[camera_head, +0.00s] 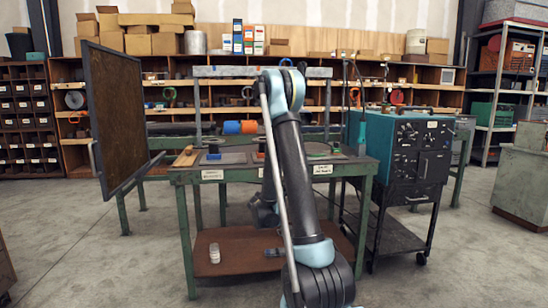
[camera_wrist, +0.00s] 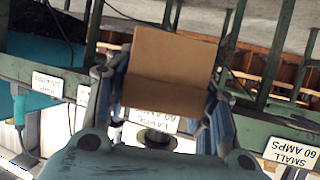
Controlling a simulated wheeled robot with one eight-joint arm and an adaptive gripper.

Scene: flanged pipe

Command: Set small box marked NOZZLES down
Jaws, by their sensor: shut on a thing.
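A plain tan cardboard box (camera_wrist: 172,55) sits between the fingers of my gripper (camera_wrist: 165,80) in the wrist view. The fingers close on its left and right sides. No NOZZLES marking shows on the faces I see. The box is over or near a green bench edge that carries white labels, one reading SMALL 60 AMPS (camera_wrist: 292,155). I cannot tell whether the box touches a surface. In the head view my arm hides the gripper and the box. The green workbench (camera_head: 184,180) stands in front of me.
A dark framed screen (camera_head: 115,115) stands left of the bench. A teal machine (camera_head: 405,145) sits on a cart at right. A white jar (camera_head: 214,253) stands on the bench's lower shelf. Orange and blue cylinders (camera_head: 240,127) lie behind the bench. Open floor shows at left.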

